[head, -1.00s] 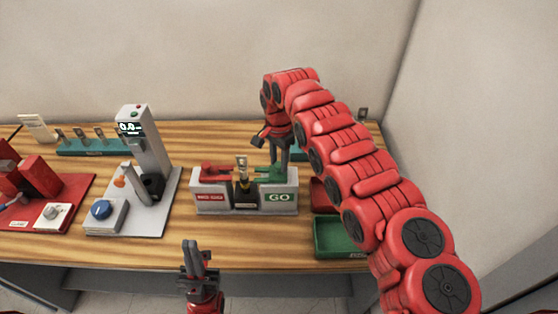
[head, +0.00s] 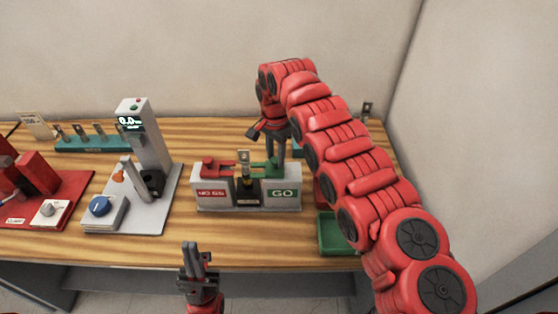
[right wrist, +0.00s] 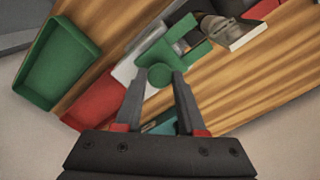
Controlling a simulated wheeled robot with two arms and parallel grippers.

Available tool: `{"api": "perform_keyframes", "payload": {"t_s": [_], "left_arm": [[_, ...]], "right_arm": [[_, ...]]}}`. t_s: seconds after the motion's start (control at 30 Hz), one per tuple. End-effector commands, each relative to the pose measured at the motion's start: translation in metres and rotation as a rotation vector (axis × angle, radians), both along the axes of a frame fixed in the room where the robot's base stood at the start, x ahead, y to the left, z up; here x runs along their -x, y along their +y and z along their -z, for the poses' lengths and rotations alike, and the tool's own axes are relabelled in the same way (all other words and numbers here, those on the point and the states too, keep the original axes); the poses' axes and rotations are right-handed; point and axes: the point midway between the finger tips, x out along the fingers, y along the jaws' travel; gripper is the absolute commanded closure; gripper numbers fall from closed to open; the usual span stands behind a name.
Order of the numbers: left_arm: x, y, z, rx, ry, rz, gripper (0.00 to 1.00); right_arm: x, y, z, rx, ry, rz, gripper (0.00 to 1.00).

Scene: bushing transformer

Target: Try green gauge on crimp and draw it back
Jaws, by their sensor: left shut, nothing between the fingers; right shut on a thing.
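The green gauge (head: 264,168) lies on the right half of the grey gauge stand (head: 246,203), beside the "GO" label. My right gripper (head: 276,155) is shut on its round knob, also seen in the right wrist view (right wrist: 160,76). The gauge's forked end points left, at the upright crimp (head: 245,163) in the stand's middle. In the right wrist view the fork's tips are close to the crimp (right wrist: 222,32); I cannot tell whether they are around it. The red gauge (head: 216,167) lies on the left half. My left gripper (head: 194,247) is shut and empty, in front of the table.
A green tray (head: 336,236) and a red tray, partly hidden by my right arm, stand right of the stand. A grey tester with a display (head: 146,140) and a red machine (head: 40,185) stand at left. A teal rack (head: 92,140) holds several lugs behind.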

Motion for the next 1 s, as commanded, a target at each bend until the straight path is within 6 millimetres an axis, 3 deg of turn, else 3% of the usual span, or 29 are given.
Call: {"api": "perform_keyframes", "payload": {"t_s": [0.23,0.27,0.4,0.77,1.0], "left_arm": [[0.000,0.000,0.000,0.000,0.000,0.000,1.00],[0.000,0.000,0.000,0.000,0.000,0.000,1.00],[0.000,0.000,0.000,0.000,-0.001,0.000,1.00],[0.000,0.000,0.003,0.000,0.000,0.000,1.00],[0.000,0.000,0.016,0.000,0.000,0.000,1.00]], "right_arm": [[0.001,0.000,0.001,0.001,0.003,-0.001,1.00],[0.001,0.000,0.001,0.001,0.003,-0.001,0.58],[0.001,0.000,0.000,0.001,0.003,-0.001,0.32],[0.000,0.000,-0.003,0.001,0.000,-0.001,0.31],[-0.001,0.003,-0.038,0.001,-0.005,-0.003,0.31]]}}
